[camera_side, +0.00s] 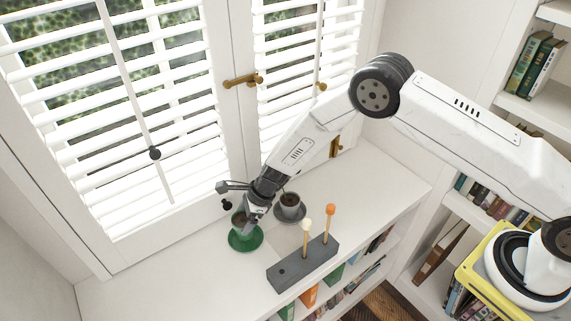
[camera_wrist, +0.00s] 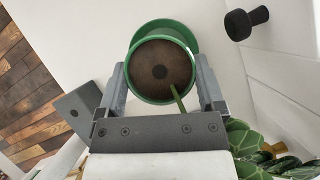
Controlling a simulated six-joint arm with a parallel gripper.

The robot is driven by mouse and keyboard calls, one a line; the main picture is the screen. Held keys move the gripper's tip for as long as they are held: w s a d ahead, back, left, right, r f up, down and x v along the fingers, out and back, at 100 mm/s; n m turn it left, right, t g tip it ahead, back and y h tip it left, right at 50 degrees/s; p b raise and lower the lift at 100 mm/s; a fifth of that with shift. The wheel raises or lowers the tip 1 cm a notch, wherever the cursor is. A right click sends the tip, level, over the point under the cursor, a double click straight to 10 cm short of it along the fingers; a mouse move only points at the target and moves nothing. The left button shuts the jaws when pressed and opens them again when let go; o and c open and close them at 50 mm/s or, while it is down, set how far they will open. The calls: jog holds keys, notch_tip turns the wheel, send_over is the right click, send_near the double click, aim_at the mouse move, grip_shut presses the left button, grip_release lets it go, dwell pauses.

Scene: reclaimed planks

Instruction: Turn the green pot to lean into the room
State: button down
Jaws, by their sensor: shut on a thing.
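The green pot (camera_side: 238,218) stands over its green saucer (camera_side: 257,241) on the white sill top, near the window. In the wrist view the green pot (camera_wrist: 135,88) shows its round brown soil from above, and part of the green saucer (camera_wrist: 188,30) shows behind it. A green stem (camera_wrist: 178,97) rises from the soil toward the lower edge of the wrist view, and broad green leaves (camera_wrist: 248,160) show at lower right. My gripper (camera_side: 247,212) is shut on the pot, one finger on each side. Whether the pot touches its saucer is hidden.
A grey pot (camera_side: 290,199) on a grey saucer stands close by to the right. A grey block (camera_side: 290,272) with an orange-topped and a cream-topped peg stands in front. A black knob (camera_wrist: 240,25) sits near the window. The sill's left part is clear.

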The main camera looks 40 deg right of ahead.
jog(key=shift+f, duration=1.3)
grip_release()
jog(key=v, duration=0.7)
jog(key=shift+d+r, duration=0.2)
jog(key=shift+r, duration=0.1)
jog(key=shift+r, duration=0.15)
